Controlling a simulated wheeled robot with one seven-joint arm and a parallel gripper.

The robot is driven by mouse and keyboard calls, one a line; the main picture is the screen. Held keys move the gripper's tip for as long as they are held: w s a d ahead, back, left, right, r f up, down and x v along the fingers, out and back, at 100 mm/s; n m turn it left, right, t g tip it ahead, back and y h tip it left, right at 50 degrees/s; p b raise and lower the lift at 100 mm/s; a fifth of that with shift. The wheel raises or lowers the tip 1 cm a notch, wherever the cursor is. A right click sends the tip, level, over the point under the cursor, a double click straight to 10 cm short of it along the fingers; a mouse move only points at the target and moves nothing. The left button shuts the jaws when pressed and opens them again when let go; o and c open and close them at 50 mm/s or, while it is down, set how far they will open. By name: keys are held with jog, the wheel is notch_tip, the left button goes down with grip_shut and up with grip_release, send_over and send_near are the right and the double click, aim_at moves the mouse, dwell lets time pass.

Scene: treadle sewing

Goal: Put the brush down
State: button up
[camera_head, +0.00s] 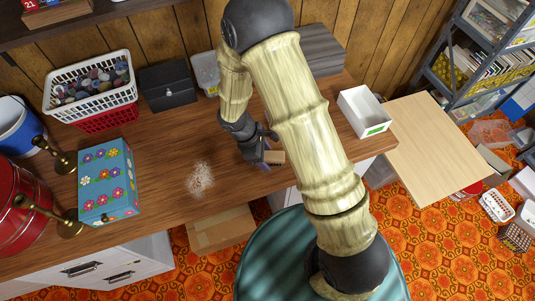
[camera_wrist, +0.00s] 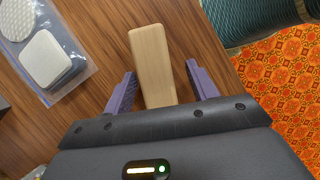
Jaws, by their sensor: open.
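The brush shows as a pale wooden bar (camera_wrist: 152,65) in the wrist view, over the brown wooden table. Its near end lies between my two purple fingers, with a gap on each side. My gripper (camera_wrist: 161,88) is open around it. I cannot tell for sure whether the brush rests fully on the table; its bristles are hidden. In the head view the brush (camera_head: 274,157) shows as a small tan block beside my gripper (camera_head: 261,159), close to the table's front edge.
A pale dust patch (camera_head: 199,178) lies left of my gripper on the table (camera_head: 165,150). A flowered box (camera_head: 107,180) and brass candlesticks (camera_head: 60,158) stand further left. A white open box (camera_head: 364,112) is at right. A clear bag with white pads (camera_wrist: 45,50) lies nearby.

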jog(key=v, duration=1)
jog(key=shift+r+p, duration=0.35)
jog(key=shift+w+d, duration=0.15)
jog(key=s+d+r+m+t+y, duration=0.1)
jog(key=s+d+r+m+y, duration=0.1)
jog(key=d+r+m, duration=0.3)
jog(key=s+d+r+m+t+y, duration=0.2)
jog(key=s+d+r+m, duration=0.2)
jog(key=d+m, duration=0.7)
jog(key=shift+s+r+m+y, duration=0.3)
jog(key=shift+r+m, duration=0.1)
jog(key=shift+r, duration=0.45)
jog(key=p+v, duration=0.2)
jog(key=w+p+v, duration=0.1)
jog(key=p+v, duration=0.2)
jog(key=shift+r, duration=0.15)
